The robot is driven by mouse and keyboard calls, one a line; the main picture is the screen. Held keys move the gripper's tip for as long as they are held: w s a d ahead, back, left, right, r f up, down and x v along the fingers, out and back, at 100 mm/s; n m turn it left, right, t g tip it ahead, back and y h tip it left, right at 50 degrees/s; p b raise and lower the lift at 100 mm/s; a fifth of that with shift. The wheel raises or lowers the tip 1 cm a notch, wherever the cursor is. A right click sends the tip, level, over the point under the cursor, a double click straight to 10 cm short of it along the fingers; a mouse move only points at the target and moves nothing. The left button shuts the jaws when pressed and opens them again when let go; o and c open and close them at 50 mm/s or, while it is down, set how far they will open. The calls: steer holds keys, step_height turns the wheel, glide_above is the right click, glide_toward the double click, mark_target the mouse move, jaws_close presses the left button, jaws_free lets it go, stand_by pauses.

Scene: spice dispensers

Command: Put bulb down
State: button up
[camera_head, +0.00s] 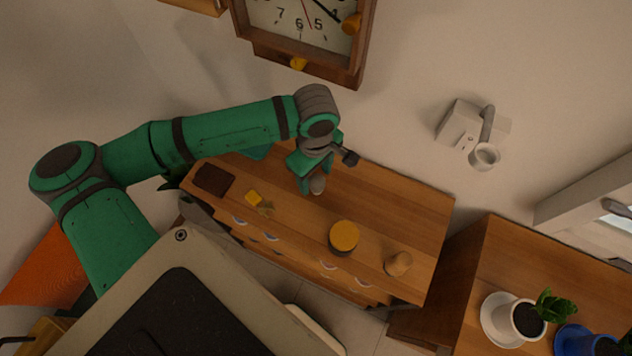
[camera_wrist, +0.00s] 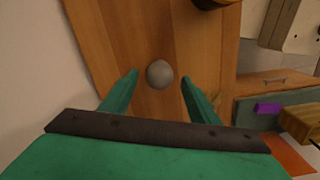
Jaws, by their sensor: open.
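A small grey rounded bulb (camera_wrist: 159,74) shows in the wrist view against the wooden top of the cabinet (camera_wrist: 205,45). In the head view it is the pale rounded shape (camera_head: 317,185) right beneath my gripper. My gripper (camera_wrist: 158,84) is open, with one green finger on each side of the bulb and a visible gap to both. The bulb appears to stand on the cabinet top (camera_head: 385,205), though its underside is hidden. In the head view my wrist partly covers the fingers.
A wall clock (camera_head: 300,30) hangs behind. The top's right rear is clear.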

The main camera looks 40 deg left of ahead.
steer(key=shift+f, duration=0.1)
steer(key=shift+w, duration=0.1)
steer(key=c, duration=1.2)
